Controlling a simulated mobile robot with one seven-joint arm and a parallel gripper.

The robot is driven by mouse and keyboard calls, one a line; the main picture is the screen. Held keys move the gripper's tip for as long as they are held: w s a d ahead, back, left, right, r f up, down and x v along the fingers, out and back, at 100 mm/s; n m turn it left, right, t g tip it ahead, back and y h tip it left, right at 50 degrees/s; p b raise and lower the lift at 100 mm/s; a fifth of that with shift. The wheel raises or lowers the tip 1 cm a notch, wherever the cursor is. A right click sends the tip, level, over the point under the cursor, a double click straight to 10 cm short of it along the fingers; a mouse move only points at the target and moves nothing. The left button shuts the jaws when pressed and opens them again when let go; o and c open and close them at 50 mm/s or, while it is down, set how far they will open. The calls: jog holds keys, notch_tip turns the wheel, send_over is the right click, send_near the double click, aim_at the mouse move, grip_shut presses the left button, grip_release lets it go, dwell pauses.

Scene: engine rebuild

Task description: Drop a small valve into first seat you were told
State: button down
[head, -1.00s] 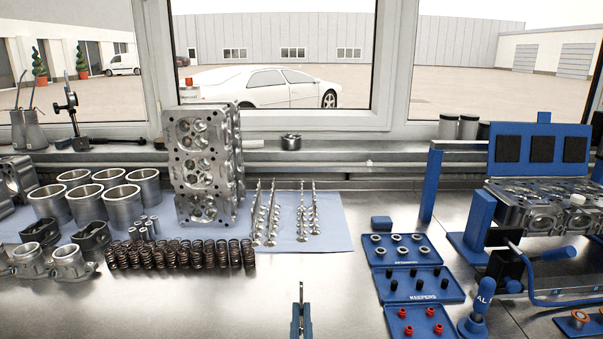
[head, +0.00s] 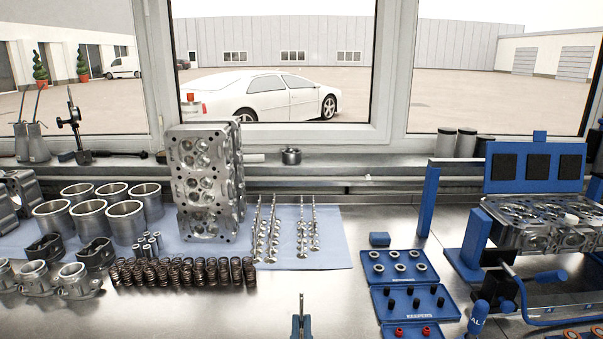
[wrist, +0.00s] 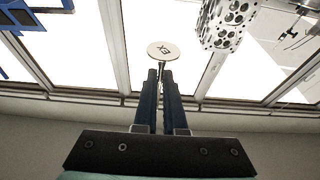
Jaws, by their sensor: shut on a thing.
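My gripper (wrist: 161,100) is shut on a valve (wrist: 163,50) in the wrist view; the valve's round pale head is marked "EX" and lies beyond the fingertips. In the head view my gripper (head: 301,318) is at the bottom middle, pointing up, with a thin part of the valve showing too small to make out. A cylinder head (head: 545,222) lies in the blue fixture at the right, well away from my gripper. Its valve seats cannot be made out clearly. More valves (head: 272,235) stand in rows on the blue cloth.
Blue trays with retainers (head: 398,280), keepers (head: 436,316) and red seals lie right of my gripper. A blue-handled lever (head: 550,277) juts in front of the fixture. Springs (head: 180,272) and a standing cylinder head (head: 205,185) are left. Bare bench lies around my gripper.

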jog(key=s+r+p, duration=0.7)
jog(key=s, duration=0.1)
dwell(0.5)
